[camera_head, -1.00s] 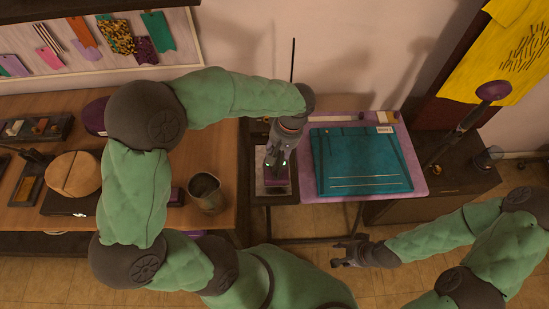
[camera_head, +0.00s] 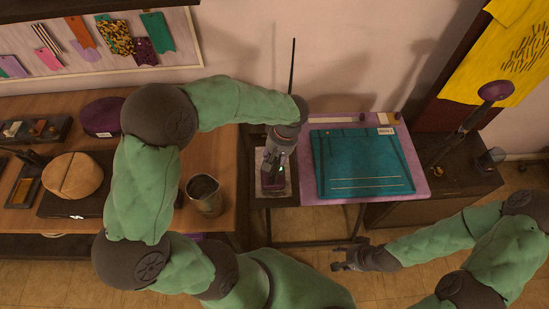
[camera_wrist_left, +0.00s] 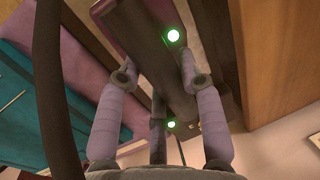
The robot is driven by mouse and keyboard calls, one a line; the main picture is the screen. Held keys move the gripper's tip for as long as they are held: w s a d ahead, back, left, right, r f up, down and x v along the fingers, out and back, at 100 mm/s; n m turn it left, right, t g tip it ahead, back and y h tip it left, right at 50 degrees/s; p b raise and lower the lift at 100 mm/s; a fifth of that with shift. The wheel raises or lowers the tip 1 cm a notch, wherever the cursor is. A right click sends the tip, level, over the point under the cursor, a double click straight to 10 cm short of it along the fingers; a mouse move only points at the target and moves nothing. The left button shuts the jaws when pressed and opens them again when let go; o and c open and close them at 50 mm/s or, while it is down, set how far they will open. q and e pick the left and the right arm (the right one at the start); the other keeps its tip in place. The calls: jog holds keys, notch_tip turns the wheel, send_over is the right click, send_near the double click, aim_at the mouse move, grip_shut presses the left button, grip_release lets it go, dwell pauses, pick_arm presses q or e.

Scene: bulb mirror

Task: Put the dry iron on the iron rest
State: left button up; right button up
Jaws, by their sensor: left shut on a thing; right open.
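My left gripper (camera_head: 275,165) is shut on the dry iron (camera_head: 271,180), a dark purple-grey iron that is mostly hidden under the gripper in the head view. The iron is over the iron rest (camera_head: 260,187), a pale plate on a dark stand left of the ironing surface. I cannot tell whether the iron touches the rest. In the left wrist view, the pale fingers (camera_wrist_left: 155,85) straddle the iron's dark handle (camera_wrist_left: 155,55), and two green lights glow beside it. My right gripper (camera_head: 345,258) is open and empty, low in front of the ironing surface.
A purple ironing surface (camera_head: 424,185) with folded teal cloth (camera_head: 365,160) lies to the right of the rest. A metal cup (camera_head: 205,195) stands on the wooden table (camera_head: 225,215) to the left. A dark cabinet (camera_head: 460,180) stands at the right.

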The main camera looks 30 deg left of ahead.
pick_arm(q)
jog(key=o, duration=1.1)
jog(key=shift+r, duration=0.1)
jog(key=shift+r, duration=0.3)
notch_tip(320, 180, up, 11)
jog(key=w+d+p, duration=0.1)
jog(key=d+p, duration=0.1)
jog(key=p, duration=0.1)
jog(key=shift+w+r, duration=0.1)
